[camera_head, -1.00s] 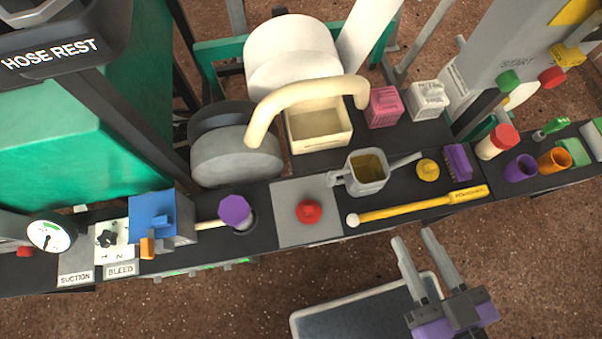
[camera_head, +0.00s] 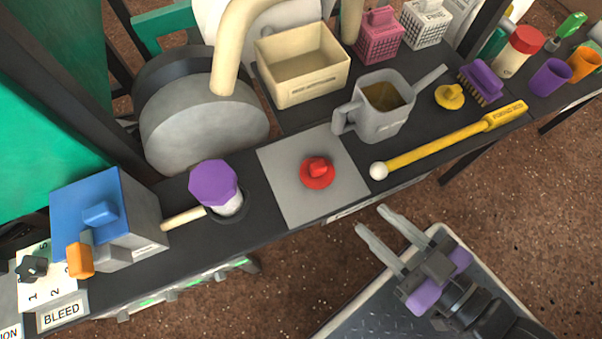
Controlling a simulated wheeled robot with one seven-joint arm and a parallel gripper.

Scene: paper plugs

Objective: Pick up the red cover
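The red cover (camera_head: 317,173) is a small round disc with a raised knob on top. It sits on a light grey square plate (camera_head: 285,187) set in the dark bench top. My gripper (camera_head: 374,220) is in front of the bench, to the lower right of the red cover and apart from it. Its two pale fingers are spread and point up and left toward the bench. Nothing is between them.
A grey jug (camera_head: 382,112) and a yellow rod with a white ball end (camera_head: 440,146) lie right of the plate. A purple-topped knob (camera_head: 215,184) and a blue box (camera_head: 98,214) stand left. A cream bin (camera_head: 302,72) is behind. The plate around the cover is clear.

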